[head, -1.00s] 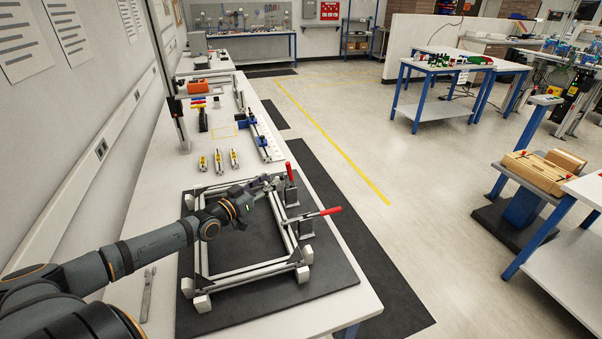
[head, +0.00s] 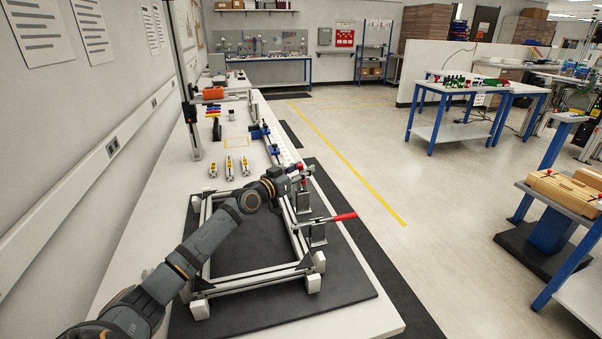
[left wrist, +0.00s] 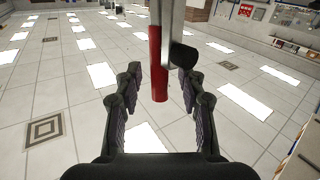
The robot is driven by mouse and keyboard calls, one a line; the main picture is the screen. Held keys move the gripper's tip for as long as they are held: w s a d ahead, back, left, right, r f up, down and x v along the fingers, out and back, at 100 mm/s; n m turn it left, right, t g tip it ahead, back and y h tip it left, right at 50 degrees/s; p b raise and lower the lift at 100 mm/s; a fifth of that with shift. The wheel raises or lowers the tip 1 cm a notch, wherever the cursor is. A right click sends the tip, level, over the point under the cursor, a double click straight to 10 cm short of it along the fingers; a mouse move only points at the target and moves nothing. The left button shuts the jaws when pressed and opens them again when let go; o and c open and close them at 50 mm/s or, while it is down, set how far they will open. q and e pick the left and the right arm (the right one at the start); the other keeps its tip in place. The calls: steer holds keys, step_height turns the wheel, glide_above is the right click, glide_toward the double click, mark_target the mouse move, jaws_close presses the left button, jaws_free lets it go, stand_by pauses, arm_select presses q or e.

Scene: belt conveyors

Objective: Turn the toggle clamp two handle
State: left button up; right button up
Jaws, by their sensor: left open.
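Two toggle clamps stand on the right side of an aluminium frame (head: 250,272). The near clamp (head: 318,233) has its red handle (head: 345,216) lying out to the right. The far clamp (head: 303,203) is partly covered by my left gripper (head: 300,173), with only bits of red showing there. I cannot tell which clamp is number two. In the left wrist view a red handle (left wrist: 158,70) on a grey metal lever lies between the two spread fingers, with gaps on both sides. My left gripper is open around it. My right gripper is out of view.
The frame rests on a dark mat (head: 345,290) on a long white bench. Several small yellow-and-grey parts (head: 229,166) and a blue-and-silver fixture (head: 266,140) lie beyond it. An upright post (head: 190,110) stands at the left.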

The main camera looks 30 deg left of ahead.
arm_select(q)
jaws_close()
stand_by(0.4)
